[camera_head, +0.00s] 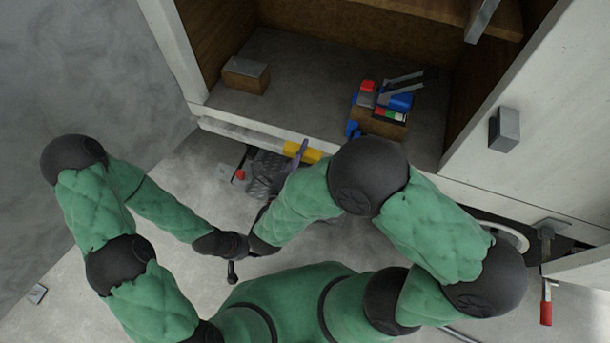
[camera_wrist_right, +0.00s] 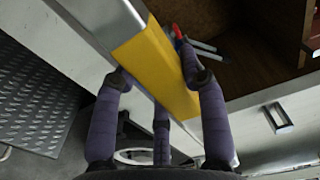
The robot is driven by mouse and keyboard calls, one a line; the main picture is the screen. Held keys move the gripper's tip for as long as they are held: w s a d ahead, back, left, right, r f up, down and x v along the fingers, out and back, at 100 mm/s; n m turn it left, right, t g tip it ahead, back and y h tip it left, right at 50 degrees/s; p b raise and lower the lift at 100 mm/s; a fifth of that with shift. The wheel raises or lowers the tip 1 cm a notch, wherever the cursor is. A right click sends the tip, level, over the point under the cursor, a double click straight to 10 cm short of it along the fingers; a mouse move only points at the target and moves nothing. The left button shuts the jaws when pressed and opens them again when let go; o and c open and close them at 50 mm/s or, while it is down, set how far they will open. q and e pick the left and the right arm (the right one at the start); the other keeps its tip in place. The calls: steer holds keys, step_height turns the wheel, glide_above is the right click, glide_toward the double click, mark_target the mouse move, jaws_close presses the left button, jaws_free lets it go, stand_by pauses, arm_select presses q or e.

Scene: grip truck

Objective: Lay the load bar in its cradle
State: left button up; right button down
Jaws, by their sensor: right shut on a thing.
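The load bar (camera_head: 304,151) is a long pale metal bar with a yellow section, lying across the front of the truck's open compartment, close to its sill. In the right wrist view the yellow section (camera_wrist_right: 152,62) sits between the purple fingers of my right gripper (camera_wrist_right: 160,78), which is shut on it. In the head view my right gripper (camera_head: 299,156) is partly hidden by my forearm. My left gripper (camera_head: 232,268) is low, beside the right wrist and apart from the bar; its fingers are unclear. I cannot pick out the cradle with certainty.
A wooden block with a grey top (camera_head: 245,76) and a wooden caddy of coloured tools (camera_head: 381,122) stand on the compartment floor, with free room between. A tread plate (camera_head: 266,172) is below the sill. A red-handled clamp (camera_head: 546,305) hangs at right.

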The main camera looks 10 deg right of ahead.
steer(key=s+f+b, duration=0.4)
steer(key=f+b, duration=0.1)
steer(key=f, duration=0.5)
steer(key=w+d+f+b, duration=0.3)
steer(key=w+f+b, duration=0.6)
steer(key=w+f, duration=0.4)
steer(key=shift+w+d+f, duration=0.2)
steer(key=shift+w+f, duration=0.05)
steer(key=shift+w, duration=0.15)
steer(key=shift+f, duration=0.1)
steer(key=shift+f, duration=0.1)
steer(key=c, duration=0.7)
jaws_free()
steer(key=shift+s, duration=0.1)
